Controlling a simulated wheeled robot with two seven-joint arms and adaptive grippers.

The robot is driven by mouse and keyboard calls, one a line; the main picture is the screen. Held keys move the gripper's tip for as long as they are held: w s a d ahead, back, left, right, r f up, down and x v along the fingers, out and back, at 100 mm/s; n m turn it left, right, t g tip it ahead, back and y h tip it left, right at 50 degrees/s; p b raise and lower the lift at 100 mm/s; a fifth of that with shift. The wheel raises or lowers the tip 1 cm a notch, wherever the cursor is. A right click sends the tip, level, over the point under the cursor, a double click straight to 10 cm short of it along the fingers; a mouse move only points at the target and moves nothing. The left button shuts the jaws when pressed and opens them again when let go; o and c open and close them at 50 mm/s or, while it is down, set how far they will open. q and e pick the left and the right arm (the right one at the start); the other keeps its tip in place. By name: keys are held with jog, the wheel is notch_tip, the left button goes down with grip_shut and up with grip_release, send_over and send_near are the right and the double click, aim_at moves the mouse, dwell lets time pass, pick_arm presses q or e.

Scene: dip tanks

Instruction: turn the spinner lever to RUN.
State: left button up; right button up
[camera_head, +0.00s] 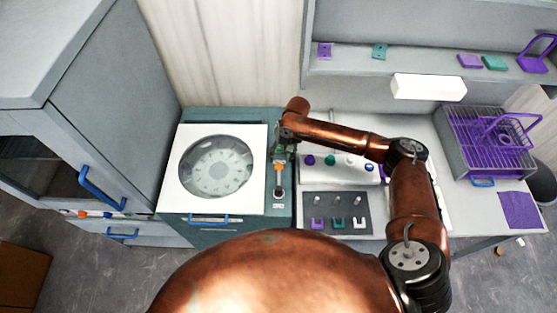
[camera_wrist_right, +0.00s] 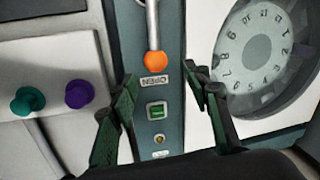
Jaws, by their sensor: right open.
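The spinner lever (camera_head: 278,185) is a grey metal arm with an orange knob, on the teal strip right of the spinner's white lid (camera_head: 173,190). In the right wrist view the orange knob (camera_wrist_right: 154,63) sits beside a small label (camera_wrist_right: 155,80), which appears to read OPEN upside down. My right gripper (camera_head: 284,146) is over the far part of this strip, just beyond the knob. In the right wrist view its fingers (camera_wrist_right: 165,82) are spread, one to each side of the strip, with nothing between them that it holds. My left gripper is not in view.
The spinner's round window (camera_head: 218,168) is left of the lever. A white panel with coloured knobs (camera_head: 345,168) and a grey board (camera_head: 345,202) stand to the right. A blue handle (camera_head: 208,219) is in front.

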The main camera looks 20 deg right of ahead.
aim_at(280, 165)
jog(key=f, duration=0.5)
jog(key=shift+s+a+p, duration=0.2)
jog(key=shift+p, duration=0.1)
jog(key=shift+a+f, duration=0.15)
jog(key=shift+f, duration=0.65)
jog(key=c, duration=0.9)
jog(key=shift+c, duration=1.3)
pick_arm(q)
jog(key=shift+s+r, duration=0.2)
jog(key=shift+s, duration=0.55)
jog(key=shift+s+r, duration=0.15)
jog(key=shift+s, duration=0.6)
pick_arm(e)
grip_shut()
